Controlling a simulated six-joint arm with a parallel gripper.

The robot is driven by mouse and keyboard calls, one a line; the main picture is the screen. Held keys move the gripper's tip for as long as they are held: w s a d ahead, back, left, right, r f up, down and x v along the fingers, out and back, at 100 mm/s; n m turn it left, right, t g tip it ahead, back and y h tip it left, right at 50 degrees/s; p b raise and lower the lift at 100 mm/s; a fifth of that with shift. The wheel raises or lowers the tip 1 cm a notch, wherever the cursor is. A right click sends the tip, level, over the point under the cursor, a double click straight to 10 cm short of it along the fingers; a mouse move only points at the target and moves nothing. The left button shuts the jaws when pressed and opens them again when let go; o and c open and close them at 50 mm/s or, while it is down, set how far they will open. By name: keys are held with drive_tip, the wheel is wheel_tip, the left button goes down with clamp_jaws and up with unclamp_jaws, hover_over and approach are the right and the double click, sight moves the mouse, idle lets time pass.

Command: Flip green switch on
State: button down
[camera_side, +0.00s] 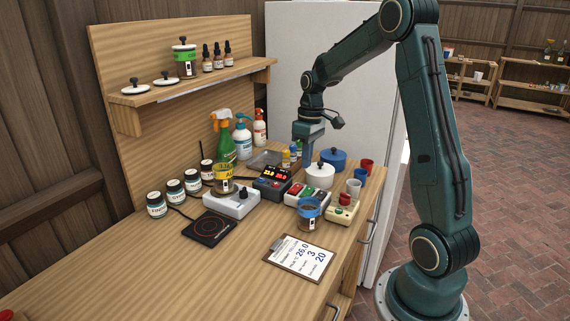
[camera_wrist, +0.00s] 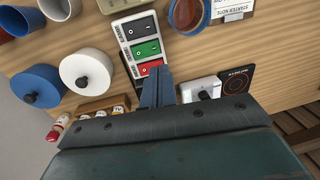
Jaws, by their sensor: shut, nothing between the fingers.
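The green switch (camera_wrist: 147,48) is the middle of three rockers on a small switch box (camera_wrist: 122,35). A red rocker (camera_wrist: 151,67) is on one side of it and a black rocker (camera_wrist: 137,28) on the other. I cannot tell for certain which way the green rocker is tilted. In the side view the box, with the green switch (camera_side: 308,193), stands near the bench's right side. My gripper (camera_side: 307,166) hangs pointing down behind the box. In the wrist view my gripper (camera_wrist: 158,72) is shut and empty, its fingertips appearing beside the red rocker, apart from the green one.
A white lidded pot (camera_side: 320,176) and a blue lidded pot (camera_side: 334,159) stand close to my gripper. A control box with red displays (camera_side: 272,182) is left of the switch box. The front bench is mostly clear.

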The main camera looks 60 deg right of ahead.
drive_tip(key=r, duration=0.5)
drive_tip(key=shift+a+r, duration=0.3)
drive_tip(key=shift+a, duration=0.1)
drive_tip(key=s+a+r+t+h, duration=0.1)
drive_tip(key=s+a+r, duration=0.2)
drive_tip(key=a, duration=0.4)
drive_tip(key=s+a+r+t, duration=0.1)
drive_tip(key=s+a+r, duration=0.25)
drive_tip(key=a, duration=0.35)
drive_tip(key=s+a+t, duration=0.3)
drive_tip(key=s+a, duration=0.5)
drive_tip(key=s, duration=0.3)
drive_tip(key=shift+f+t, duration=0.3)
drive_tip(key=shift+f, duration=0.05)
